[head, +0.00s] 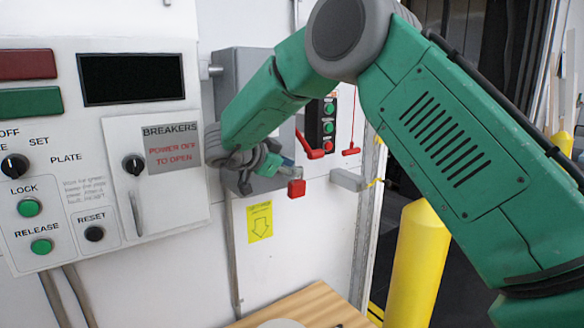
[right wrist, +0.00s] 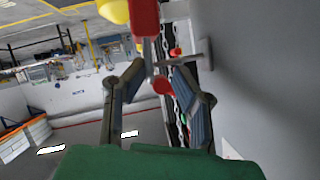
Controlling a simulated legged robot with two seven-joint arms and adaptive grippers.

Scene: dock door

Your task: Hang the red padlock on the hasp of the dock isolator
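The red padlock (head: 296,188) hangs with its body low, just beyond the right gripper's fingertips. In the right wrist view, which looks upside down, its red body (right wrist: 145,18) is at the top and its grey shackle (right wrist: 149,58) runs between the fingers. The grey hasp (right wrist: 187,59) sticks out from the wall and meets the shackle area; I cannot tell whether the shackle is threaded through it. My right gripper (head: 279,164) is in front of the grey isolator box (head: 239,62). In the wrist view its fingers (right wrist: 158,72) stand apart, with gaps beside the shackle. My left gripper is not in view.
A control panel (head: 120,60) with knobs and buttons is at the left. A red lever (head: 312,152) and a black button box (head: 328,106) are right of the isolator. A grey bracket (head: 349,180) juts from the wall. A yellow bollard (head: 418,262) and wooden surface (head: 310,306) are below.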

